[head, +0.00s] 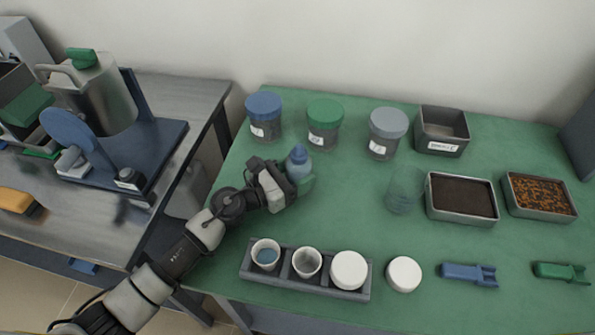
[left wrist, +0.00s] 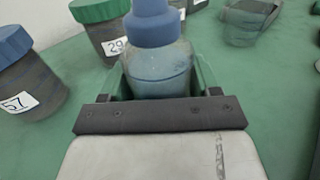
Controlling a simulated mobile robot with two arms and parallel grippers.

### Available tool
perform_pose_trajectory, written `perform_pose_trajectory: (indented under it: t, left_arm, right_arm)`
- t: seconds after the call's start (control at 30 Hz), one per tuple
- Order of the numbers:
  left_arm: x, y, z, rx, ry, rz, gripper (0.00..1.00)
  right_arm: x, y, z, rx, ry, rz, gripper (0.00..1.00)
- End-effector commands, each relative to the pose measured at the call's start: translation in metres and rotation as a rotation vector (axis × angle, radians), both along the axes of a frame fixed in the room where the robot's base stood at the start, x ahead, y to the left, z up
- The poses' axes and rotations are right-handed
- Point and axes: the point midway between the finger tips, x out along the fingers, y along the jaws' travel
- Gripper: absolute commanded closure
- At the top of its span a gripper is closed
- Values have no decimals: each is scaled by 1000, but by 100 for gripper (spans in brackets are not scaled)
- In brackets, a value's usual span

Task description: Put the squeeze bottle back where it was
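The squeeze bottle (head: 298,160), translucent with a blue cap, stands upright at the left of the green table. My left gripper (head: 301,181) reaches it from the front left, with its green fingers around the body. In the left wrist view the bottle (left wrist: 158,68) fills the space between the fingers (left wrist: 160,84), which appear to press on both sides. Its lower part is hidden by the gripper, so I cannot tell whether its base touches the table. My right gripper is not in view.
Jars with blue (head: 264,118), green (head: 325,124) and grey (head: 388,133) lids stand behind. A rack of cups (head: 306,271) lies in front. A clear beaker (head: 404,190) and a soil tray (head: 461,198) stand right. The table's middle is clear.

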Motion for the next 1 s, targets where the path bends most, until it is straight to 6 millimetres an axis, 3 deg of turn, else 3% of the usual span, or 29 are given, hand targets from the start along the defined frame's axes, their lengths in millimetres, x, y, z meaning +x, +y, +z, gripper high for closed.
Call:
perform_pose_trajectory:
  t: [0.03,0.17,0.53,1.0]
  left_arm:
    - [0,0,0,1,1,0,31]
    - [0,0,0,1,1,0,13]
    - [-1,2,3,2,2,0,13]
    - [-54,79,-1,4,1,-1,13]
  right_arm:
    - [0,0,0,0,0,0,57]
    - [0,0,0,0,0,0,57]
    - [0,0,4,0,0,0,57]
    - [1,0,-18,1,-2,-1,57]
